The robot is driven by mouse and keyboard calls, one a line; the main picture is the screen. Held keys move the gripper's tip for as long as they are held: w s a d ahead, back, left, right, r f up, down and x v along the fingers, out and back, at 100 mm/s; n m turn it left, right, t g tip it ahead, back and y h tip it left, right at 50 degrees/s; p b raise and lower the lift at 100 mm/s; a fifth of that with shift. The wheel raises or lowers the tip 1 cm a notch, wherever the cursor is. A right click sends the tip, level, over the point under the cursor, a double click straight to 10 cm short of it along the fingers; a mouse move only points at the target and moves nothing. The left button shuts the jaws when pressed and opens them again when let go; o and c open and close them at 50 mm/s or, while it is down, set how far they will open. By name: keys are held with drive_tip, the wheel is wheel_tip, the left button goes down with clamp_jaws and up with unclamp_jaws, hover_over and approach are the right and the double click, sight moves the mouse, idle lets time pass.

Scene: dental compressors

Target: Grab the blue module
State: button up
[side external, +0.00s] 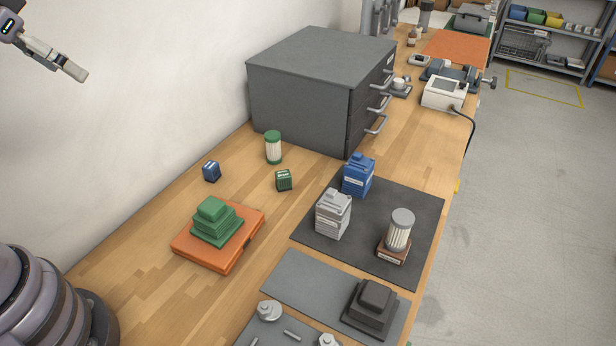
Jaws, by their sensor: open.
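A large blue block-shaped module (358,176) with a stepped top and a pale label stands upright at the back edge of the dark mat (310,238). A small blue cube (211,171) with a pale label stands on the wooden bench, left of the drawer cabinet. The picture does not show which of the two is called the blue module. My gripper (76,72) is at the upper left, in the air in front of the white wall. It is open, holds nothing, and is well apart from both blue things.
A grey-white module (333,213) and a filter on a brown base (398,234) share the mat. A grey drawer cabinet (300,100) stands behind. A green stack (215,221) rests on an orange case (211,262). A green-capped filter (273,148) and green cube (283,180) stand nearby.

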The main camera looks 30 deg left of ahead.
drive_tip(key=w+a+f+t, duration=0.1)
drive_tip(key=w+f, duration=0.2)
drive_tip(key=w, duration=0.3)
drive_tip(key=w+a+f, duration=0.1)
drive_tip(key=w+f, duration=0.3)
drive_tip(key=w, duration=0.3)
drive_tip(key=m+t, duration=0.2)
drive_tip(key=t, duration=0.1)
hover_over(206, 170)
drive_tip(key=s, duration=0.2)
wheel_tip(206, 170, down, 20)
drive_tip(key=s+f, duration=0.1)
drive_tip(key=f, duration=0.1)
drive_tip(key=f+t, duration=0.1)
drive_tip(key=f, duration=0.2)
drive_tip(key=s+f+t, duration=0.1)
drive_tip(key=f, duration=0.2)
drive_tip(key=shift+s+d+f+y, duration=0.15)
drive_tip(key=shift+s+f+y, duration=0.15)
drive_tip(key=shift+y, duration=0.1)
drive_tip(key=x, duration=0.7)
drive_tip(key=shift+w, duration=0.1)
clamp_jaws()
